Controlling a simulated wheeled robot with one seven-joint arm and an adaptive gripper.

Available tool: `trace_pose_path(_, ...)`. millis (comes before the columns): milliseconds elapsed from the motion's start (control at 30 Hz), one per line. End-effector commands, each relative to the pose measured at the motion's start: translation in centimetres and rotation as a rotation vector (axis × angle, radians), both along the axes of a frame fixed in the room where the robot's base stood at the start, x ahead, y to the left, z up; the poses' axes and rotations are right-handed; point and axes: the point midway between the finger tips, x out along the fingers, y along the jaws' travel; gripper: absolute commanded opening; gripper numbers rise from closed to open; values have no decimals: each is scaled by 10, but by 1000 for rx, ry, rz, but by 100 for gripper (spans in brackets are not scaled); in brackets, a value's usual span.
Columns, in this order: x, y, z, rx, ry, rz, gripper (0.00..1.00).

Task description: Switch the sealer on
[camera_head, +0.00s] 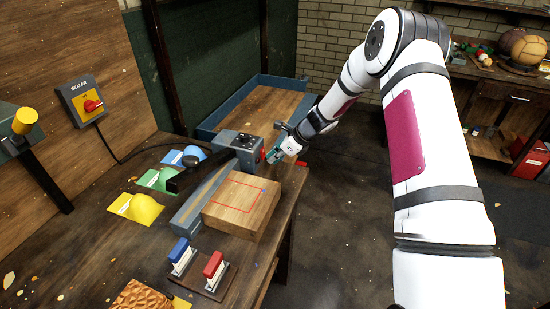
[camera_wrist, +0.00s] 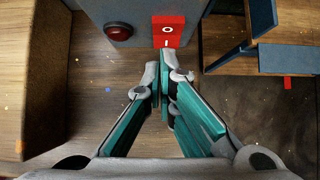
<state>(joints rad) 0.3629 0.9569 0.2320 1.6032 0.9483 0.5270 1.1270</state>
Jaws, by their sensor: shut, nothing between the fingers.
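The sealer (camera_head: 238,146) is a grey-blue machine with a long bar on the workbench. In the wrist view its end face (camera_wrist: 138,12) carries a red rocker switch (camera_wrist: 177,38) with a white ring and a short white bar mark below it. A dark red round lamp or button (camera_wrist: 118,31) sits left of the switch. My gripper (camera_wrist: 165,62) is shut and empty, its tips just in front of the switch's lower edge; I cannot tell whether they touch. In the head view my gripper (camera_head: 272,154) is at the sealer's right end. A wall box labelled SEALER (camera_head: 85,100) has a red rotary knob.
A wooden block (camera_head: 243,205) lies in front of the sealer bar. A blue-edged tray (camera_head: 260,103) is behind the sealer. Blue and red stamps (camera_head: 181,255) stand at the front. Yellow, green and blue leather pieces (camera_head: 137,207) lie left. Open floor is at the right.

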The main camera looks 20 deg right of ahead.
Motion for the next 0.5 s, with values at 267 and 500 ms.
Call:
trace_pose_path(267, 4, 6, -5, 0, 2, 0, 0)
trace_pose_path(500, 4, 6, -3, 0, 1, 1, 0)
